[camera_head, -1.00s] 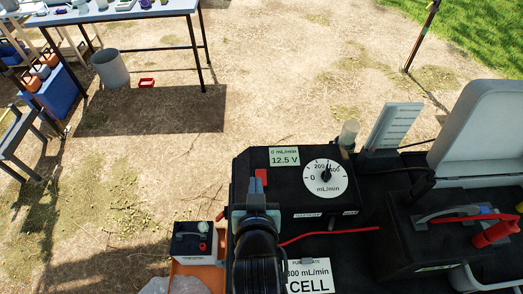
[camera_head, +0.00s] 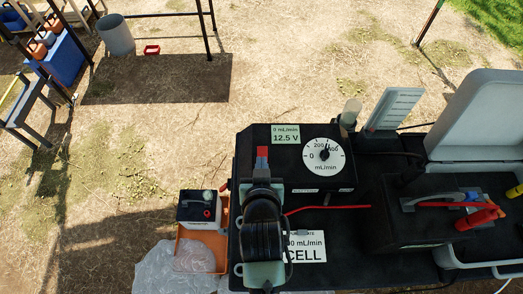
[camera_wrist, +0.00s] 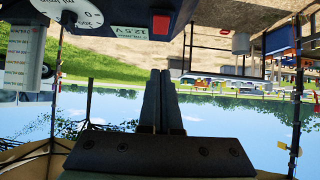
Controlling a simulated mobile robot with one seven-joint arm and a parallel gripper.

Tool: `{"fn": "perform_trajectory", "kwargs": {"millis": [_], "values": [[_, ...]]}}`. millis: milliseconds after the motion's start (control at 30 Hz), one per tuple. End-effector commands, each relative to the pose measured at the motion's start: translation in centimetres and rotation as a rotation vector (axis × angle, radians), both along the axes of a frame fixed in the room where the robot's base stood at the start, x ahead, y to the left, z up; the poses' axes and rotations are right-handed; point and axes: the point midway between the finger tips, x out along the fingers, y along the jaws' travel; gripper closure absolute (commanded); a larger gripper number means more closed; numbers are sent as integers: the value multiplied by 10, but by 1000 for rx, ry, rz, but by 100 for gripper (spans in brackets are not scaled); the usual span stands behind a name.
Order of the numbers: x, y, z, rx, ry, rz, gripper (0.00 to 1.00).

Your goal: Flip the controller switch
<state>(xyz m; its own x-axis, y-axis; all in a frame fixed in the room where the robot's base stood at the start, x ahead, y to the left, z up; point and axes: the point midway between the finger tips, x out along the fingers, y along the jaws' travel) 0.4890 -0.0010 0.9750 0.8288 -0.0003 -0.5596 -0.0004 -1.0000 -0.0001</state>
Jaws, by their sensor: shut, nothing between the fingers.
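The controller is a black box (camera_head: 305,179) with a display (camera_head: 286,133) reading 0 mL/min and 12.5 V, and a round white mL/min dial (camera_head: 323,156). Its red switch (camera_head: 262,152) is at the box's left side. In the inverted wrist view the red switch (camera_wrist: 161,25) shows beyond the fingertips, beside the display (camera_wrist: 130,32). My gripper (camera_head: 262,163) is shut and empty, in line with the switch in the head view. In the wrist view the closed fingers (camera_wrist: 160,74) appear apart from the switch. Which way the switch is set is unclear.
A black case (camera_head: 425,228) with red clamps (camera_head: 480,217) and an open grey lid (camera_head: 480,115) stand at the right. A white card (camera_head: 393,108) stands behind. At the left is an orange tray (camera_head: 214,240) with a small battery-like box (camera_head: 198,210). Bare ground lies beyond.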

Motion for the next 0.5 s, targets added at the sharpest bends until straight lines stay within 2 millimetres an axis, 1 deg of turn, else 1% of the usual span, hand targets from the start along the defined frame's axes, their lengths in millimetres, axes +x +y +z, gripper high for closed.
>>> {"fn": "perform_trajectory", "kwargs": {"millis": [33, 200, 500], "values": [[7, 1, -3, 1, -1, 0, 100], [30, 1, -19, 1, 0, 0, 100], [70, 1, -46, 1, 0, 0, 100]]}}
